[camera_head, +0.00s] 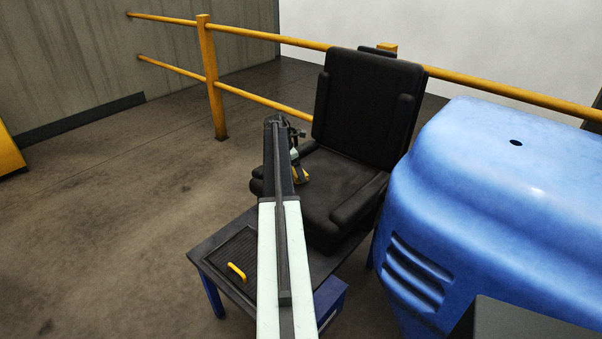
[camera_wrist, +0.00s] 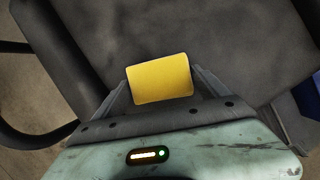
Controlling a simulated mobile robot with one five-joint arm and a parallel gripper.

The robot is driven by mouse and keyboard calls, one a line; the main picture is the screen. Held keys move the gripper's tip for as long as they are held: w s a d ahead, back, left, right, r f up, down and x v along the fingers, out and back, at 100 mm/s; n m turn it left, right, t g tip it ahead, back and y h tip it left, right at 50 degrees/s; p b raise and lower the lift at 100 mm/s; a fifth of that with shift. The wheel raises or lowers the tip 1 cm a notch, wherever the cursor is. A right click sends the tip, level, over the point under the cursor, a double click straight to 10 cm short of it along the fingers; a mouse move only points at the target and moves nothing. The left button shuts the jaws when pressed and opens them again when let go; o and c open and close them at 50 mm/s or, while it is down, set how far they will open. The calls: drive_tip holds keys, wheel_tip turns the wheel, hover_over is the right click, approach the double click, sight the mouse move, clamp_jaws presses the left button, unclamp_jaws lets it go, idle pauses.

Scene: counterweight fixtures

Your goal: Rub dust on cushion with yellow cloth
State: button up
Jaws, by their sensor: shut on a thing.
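The yellow cloth (camera_wrist: 159,79) is held between the two fingers of my gripper (camera_wrist: 160,88) in the wrist view. My gripper is shut on it, just over the dark seat cushion (camera_wrist: 210,45). In the head view a small part of the yellow cloth (camera_head: 301,177) shows beside my arm, at the left part of the seat cushion (camera_head: 335,185). I cannot tell whether the cloth touches the cushion. The cushion looks dark grey with faint lighter patches that may be dust. My arm hides part of the seat's left side.
The black seat backrest (camera_head: 362,105) stands behind the cushion, with armrests at the sides. A dark table (camera_head: 212,256) with a yellow handle (camera_head: 237,271) is in front. A large blue housing (camera_head: 500,200) is close on the right. A yellow railing (camera_head: 210,80) runs behind. Floor at left is open.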

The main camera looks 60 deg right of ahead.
drive_tip(key=r+p, duration=0.6)
drive_tip(key=shift+s+d, duration=0.1)
drive_tip(key=shift+d, duration=0.15)
drive_tip(key=shift+r, duration=0.1)
wheel_tip(320, 180, up, 3)
drive_tip(key=p, duration=0.3)
drive_tip(key=shift+d, duration=0.1)
idle(0.4)
